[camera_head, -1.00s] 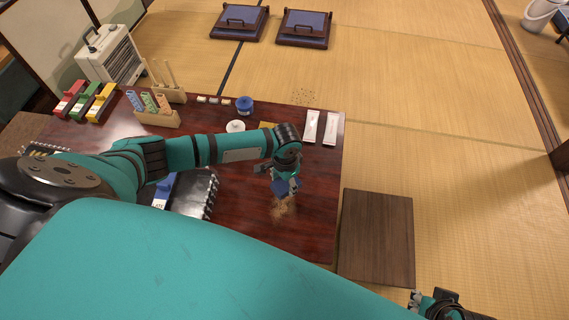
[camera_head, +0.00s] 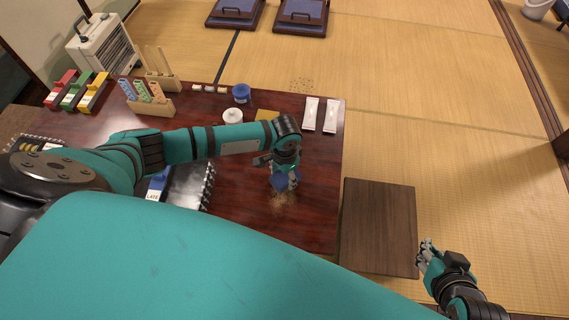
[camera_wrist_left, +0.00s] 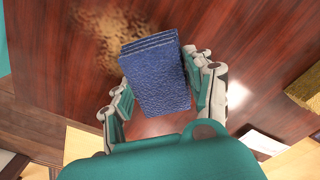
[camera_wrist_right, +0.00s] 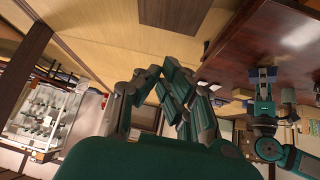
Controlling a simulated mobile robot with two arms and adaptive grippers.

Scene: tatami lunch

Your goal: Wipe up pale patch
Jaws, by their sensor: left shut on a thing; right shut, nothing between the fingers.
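The pale patch (camera_head: 284,201) is a tan, speckled smear on the dark red table (camera_head: 235,190), near its right front. It also shows in the left wrist view (camera_wrist_left: 103,42), at the upper left. My left gripper (camera_head: 284,182) is shut on a folded blue cloth (camera_wrist_left: 158,85), held between both fingers. In the head view the cloth is at the far edge of the patch; whether it touches the table I cannot tell. My right gripper (camera_head: 425,257) is shut and empty, off the table to the right, beyond the wooden stool.
The low wooden stool (camera_head: 379,225) stands right of the table. Two white packets (camera_head: 311,114), a yellow piece (camera_head: 268,115), a white round pot (camera_head: 232,116) and a blue jar (camera_head: 241,93) sit farther back. Binders and wooden racks fill the left. The tatami at right is open.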

